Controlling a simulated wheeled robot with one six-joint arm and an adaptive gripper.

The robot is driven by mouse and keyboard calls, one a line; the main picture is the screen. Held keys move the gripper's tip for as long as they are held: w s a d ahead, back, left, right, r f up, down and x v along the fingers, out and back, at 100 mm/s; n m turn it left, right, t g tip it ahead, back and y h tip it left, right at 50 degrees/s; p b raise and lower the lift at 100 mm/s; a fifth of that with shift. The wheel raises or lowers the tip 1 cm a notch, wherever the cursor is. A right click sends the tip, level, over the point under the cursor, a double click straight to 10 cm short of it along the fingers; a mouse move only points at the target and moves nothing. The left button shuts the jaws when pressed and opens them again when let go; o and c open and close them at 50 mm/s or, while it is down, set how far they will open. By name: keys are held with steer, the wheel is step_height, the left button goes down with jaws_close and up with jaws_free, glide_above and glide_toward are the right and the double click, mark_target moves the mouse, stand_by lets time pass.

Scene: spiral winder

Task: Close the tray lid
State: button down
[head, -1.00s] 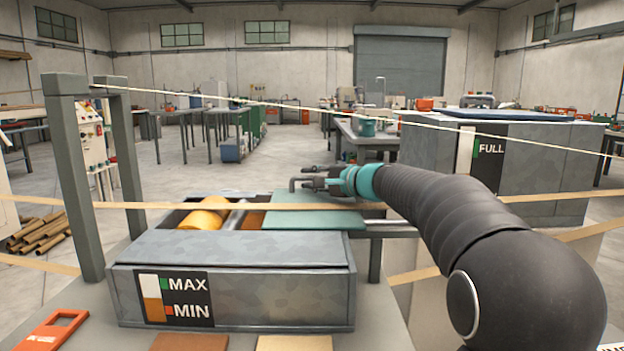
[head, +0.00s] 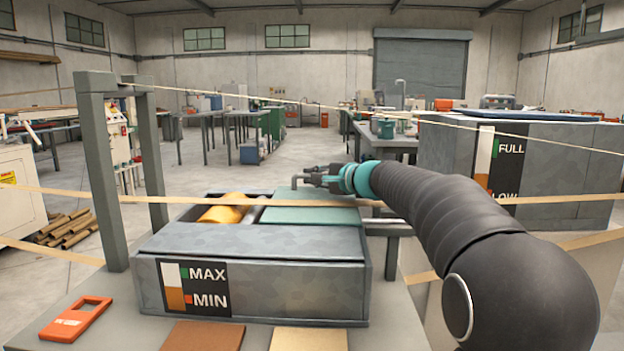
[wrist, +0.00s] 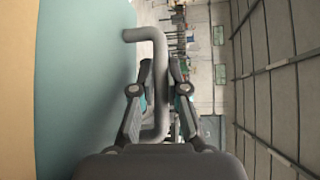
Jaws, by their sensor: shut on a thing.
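The tray (head: 250,275) is a grey box with a MAX/MIN gauge on its front. Its flat teal lid (head: 310,216) lies over the right part of the tray's top. The left part is open and shows a yellow roll (head: 226,208). The lid also fills the left of the wrist view (wrist: 90,75). My gripper (head: 312,179) is above the lid's far side. In the wrist view its fingers (wrist: 160,92) are shut on a grey bent handle (wrist: 146,36), at the lid's edge.
A grey frame (head: 97,180) stands at left. A large grey tank (head: 560,170) stands at right. An orange tool (head: 75,320) lies in front at left.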

steer(key=c, duration=1.4)
jaws_free()
steer(key=shift+a, duration=0.25)
steer(key=shift+c, duration=0.2)
steer(key=shift+a, duration=0.15)
steer(key=shift+d, duration=0.25)
steer(key=shift+s+d, duration=0.25)
steer(key=shift+s, duration=0.05)
steer(key=r, duration=0.2)
glide_above(348, 202)
steer(key=w, duration=0.1)
steer(key=shift+w+a+f, duration=0.2)
steer(key=shift+a, duration=0.15)
steer(key=shift+s+d+r, duration=0.1)
steer(key=shift+s+d, duration=0.25)
steer(key=shift+s, duration=0.2)
